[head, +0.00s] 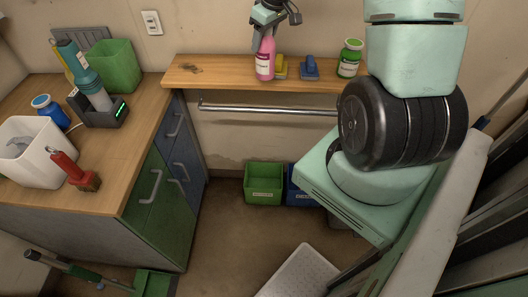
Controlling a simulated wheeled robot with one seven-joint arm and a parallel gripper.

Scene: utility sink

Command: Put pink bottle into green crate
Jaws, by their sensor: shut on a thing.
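The pink bottle (265,66), with a white label, is upright at the wooden shelf in the head view. I cannot tell if its base touches the shelf or is slightly above it. My gripper (267,30) comes down from the top edge and is shut on the bottle's upper part, hiding its top. The green crate (264,197), with a pale label, stands on the floor below the shelf. Its open top faces up and it looks empty.
A blue crate (300,197) stands right of the green one, partly hidden by my body. A metal rail (270,109) runs under the shelf (215,76). A yellow item (281,70), a blue brush (310,68) and a green bottle (349,58) stand on the shelf.

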